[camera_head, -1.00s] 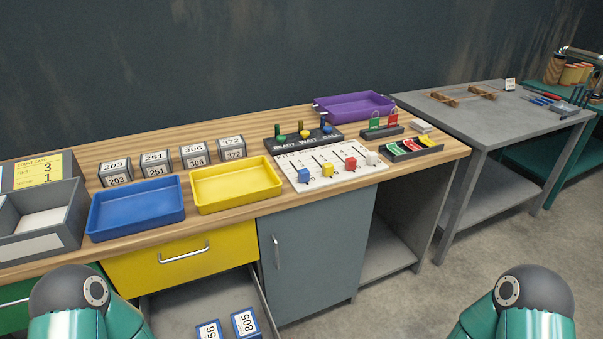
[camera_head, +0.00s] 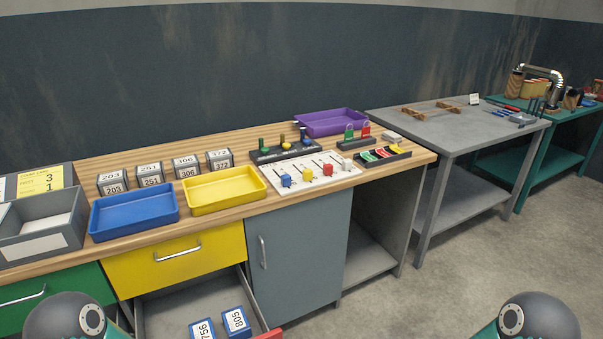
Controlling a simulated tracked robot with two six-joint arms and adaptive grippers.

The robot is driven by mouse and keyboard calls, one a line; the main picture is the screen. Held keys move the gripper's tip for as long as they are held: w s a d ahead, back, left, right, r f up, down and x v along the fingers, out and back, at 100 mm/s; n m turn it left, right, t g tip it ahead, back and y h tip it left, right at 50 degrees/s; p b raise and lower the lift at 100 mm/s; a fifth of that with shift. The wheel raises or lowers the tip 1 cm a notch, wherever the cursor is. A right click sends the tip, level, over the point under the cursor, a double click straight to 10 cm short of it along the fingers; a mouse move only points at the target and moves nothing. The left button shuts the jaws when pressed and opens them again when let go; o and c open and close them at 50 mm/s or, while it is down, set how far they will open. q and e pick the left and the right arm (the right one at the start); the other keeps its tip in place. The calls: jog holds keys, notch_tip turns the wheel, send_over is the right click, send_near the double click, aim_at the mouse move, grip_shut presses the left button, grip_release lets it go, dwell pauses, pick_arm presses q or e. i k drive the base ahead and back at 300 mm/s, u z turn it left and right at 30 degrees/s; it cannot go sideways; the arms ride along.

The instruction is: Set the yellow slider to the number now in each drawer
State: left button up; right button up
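A white slider board (camera_head: 312,187) lies on the wooden bench. It carries a blue knob (camera_head: 286,181), the yellow slider (camera_head: 307,174), a red knob (camera_head: 328,170) and a white knob (camera_head: 347,164). The scale is too small to read. A drawer (camera_head: 170,312) under the yellow drawer (camera_head: 176,258) stands open, with a bit of red front (camera_head: 270,335) showing. In it lie blocks marked 756 (camera_head: 203,329) and 805 (camera_head: 236,320); its near part is cut off. The yellow drawer and green drawer (camera_head: 50,290) look shut. Only my arm parts show at the bottom; neither gripper is in view.
A blue tray (camera_head: 134,228), a yellow tray (camera_head: 222,203) and several numbered blocks (camera_head: 150,174) stand on the bench. A yellow card (camera_head: 42,182) shows 3 and 1. A purple tray (camera_head: 332,129) is behind. Grey and green tables stand right, with clear floor in front.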

aim_at(307, 175)
jog(key=z, duration=0.05)
jog(key=i, duration=0.9)
jog(key=u, duration=0.2)
jog(key=k, duration=0.9)
jog(key=z, duration=0.3)
jog(key=i, duration=0.95)
jog(key=u, duration=1.3)
